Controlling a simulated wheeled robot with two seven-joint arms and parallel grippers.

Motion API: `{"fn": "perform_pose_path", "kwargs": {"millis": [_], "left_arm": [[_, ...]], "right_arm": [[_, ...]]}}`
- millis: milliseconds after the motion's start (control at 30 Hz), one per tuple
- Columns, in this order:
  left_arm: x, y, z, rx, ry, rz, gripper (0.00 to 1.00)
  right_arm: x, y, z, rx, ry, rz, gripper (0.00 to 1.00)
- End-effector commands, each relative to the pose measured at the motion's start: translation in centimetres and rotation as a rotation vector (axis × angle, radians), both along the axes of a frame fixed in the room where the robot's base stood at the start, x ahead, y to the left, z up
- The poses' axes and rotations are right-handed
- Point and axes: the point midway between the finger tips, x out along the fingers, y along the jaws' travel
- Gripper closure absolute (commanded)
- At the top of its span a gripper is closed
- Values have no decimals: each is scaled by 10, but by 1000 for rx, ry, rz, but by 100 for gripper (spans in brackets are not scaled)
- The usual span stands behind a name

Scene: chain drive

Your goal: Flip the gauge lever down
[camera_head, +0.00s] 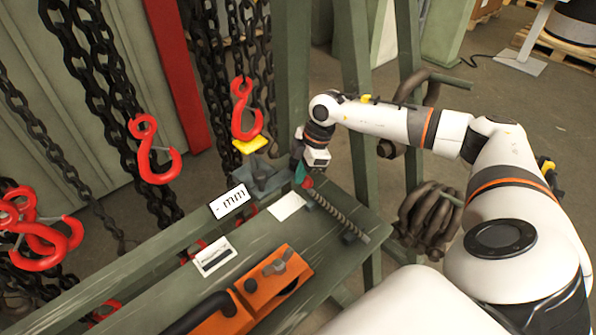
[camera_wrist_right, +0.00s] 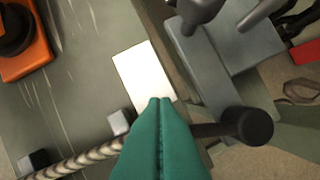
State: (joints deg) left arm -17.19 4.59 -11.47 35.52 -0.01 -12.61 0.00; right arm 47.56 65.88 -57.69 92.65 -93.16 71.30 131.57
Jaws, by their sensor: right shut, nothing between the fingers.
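The gauge (camera_head: 262,178) is a grey block with a white display reading "- mm" (camera_head: 230,202) at the edge of the green bench. In the right wrist view, its grey body (camera_wrist_right: 238,62) fills the upper right. A dark lever with a round black knob (camera_wrist_right: 247,126) sticks out to the right of my fingers; its inner end is hidden behind them. My right gripper (camera_head: 301,174) is at the gauge's right side. Its teal fingers (camera_wrist_right: 160,103) are shut and empty, beside the lever; I cannot tell if they touch it. My left gripper is not in view.
A twisted rod (camera_head: 335,215) lies on blocks on the bench. A white card (camera_head: 287,206) and an orange tool (camera_head: 262,292) are nearby. Chains with red hooks (camera_head: 244,112) hang behind and left of the gauge. A green post (camera_head: 352,90) stands behind my right gripper.

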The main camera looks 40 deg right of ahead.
Motion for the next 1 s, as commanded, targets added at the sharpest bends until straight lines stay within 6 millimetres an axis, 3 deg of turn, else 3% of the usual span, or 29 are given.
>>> {"fn": "perform_pose_path", "kwargs": {"millis": [100,300,733,867,1000], "left_arm": [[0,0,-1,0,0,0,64],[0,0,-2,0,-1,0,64],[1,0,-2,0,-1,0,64],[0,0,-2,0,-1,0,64],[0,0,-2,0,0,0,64]], "right_arm": [[-2,-7,21,-1,-3,-1,100],[-5,-13,43,0,0,0,100],[-5,-13,47,1,2,4,100],[-4,-1,40,6,17,47,100],[-1,36,20,15,59,182,100]]}}
